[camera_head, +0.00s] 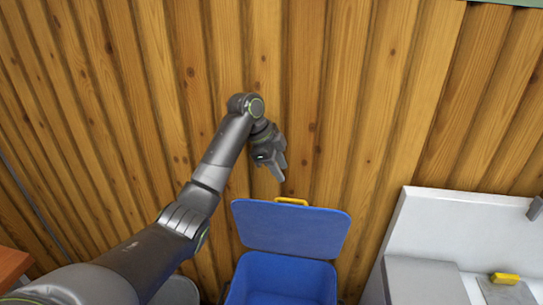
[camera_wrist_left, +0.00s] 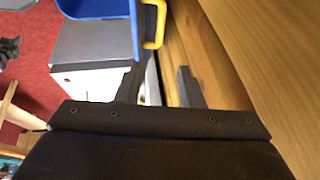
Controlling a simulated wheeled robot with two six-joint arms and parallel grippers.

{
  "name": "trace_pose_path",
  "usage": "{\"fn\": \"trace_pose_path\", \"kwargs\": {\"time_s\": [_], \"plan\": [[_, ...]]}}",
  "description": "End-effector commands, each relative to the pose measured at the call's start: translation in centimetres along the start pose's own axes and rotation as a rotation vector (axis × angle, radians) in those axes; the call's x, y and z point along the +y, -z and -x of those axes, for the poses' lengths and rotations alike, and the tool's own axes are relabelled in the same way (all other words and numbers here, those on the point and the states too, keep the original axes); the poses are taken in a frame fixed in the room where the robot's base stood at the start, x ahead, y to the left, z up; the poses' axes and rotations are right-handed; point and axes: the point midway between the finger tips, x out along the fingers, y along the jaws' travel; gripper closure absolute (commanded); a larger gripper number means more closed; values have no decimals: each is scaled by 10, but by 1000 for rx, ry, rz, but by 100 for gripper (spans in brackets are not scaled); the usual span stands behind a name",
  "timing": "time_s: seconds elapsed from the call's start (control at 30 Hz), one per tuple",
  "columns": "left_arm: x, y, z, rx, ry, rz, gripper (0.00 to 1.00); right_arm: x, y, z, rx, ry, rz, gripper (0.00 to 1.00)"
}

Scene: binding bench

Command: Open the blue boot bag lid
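The blue boot bag (camera_head: 280,278) stands at the lower middle of the head view, against the plank wall. Its blue lid (camera_head: 292,228) stands raised at the back, so the inside shows. A yellow handle (camera_head: 291,201) sits on the lid's upper edge. My left gripper (camera_head: 279,176) is just above and left of that handle, close to the wall and apart from it. In the left wrist view its fingers (camera_wrist_left: 160,88) are spread with nothing held; the yellow handle (camera_wrist_left: 154,24) and blue lid (camera_wrist_left: 137,30) lie beyond them. My right gripper is not clearly seen.
A wooden plank wall (camera_head: 330,90) rises right behind the bag and my left gripper. A white unit (camera_head: 440,225) stands to the right, with a yellow object (camera_head: 505,279) on it. Red floor (camera_wrist_left: 25,80) shows in the left wrist view.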

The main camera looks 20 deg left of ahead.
Motion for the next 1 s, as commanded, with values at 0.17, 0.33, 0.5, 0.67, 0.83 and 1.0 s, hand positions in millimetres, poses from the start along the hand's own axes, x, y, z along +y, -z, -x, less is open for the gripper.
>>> {"fn": "trace_pose_path", "kwargs": {"time_s": [0.17, 0.33, 0.5, 0.67, 0.83, 1.0], "plan": [[-1, -1, 34, -1, 3, -1, 66, 0, -1, -6, 0, 0, 0, 100], [0, 0, 50, 0, 1, 1, 66, 0, -1, -8, 0, 0, 0, 100], [0, 0, 54, 1, -1, 0, 66, 0, -1, -8, 0, 0, 0, 100], [0, 0, 54, 1, 0, 0, 66, 0, -1, -8, 0, 0, 0, 100], [0, 0, 54, 1, 0, 0, 66, 0, -1, -8, 0, 0, 0, 100], [0, 0, 54, 1, 0, 1, 66, 1, 0, -8, 1, -2, 1, 100]]}}
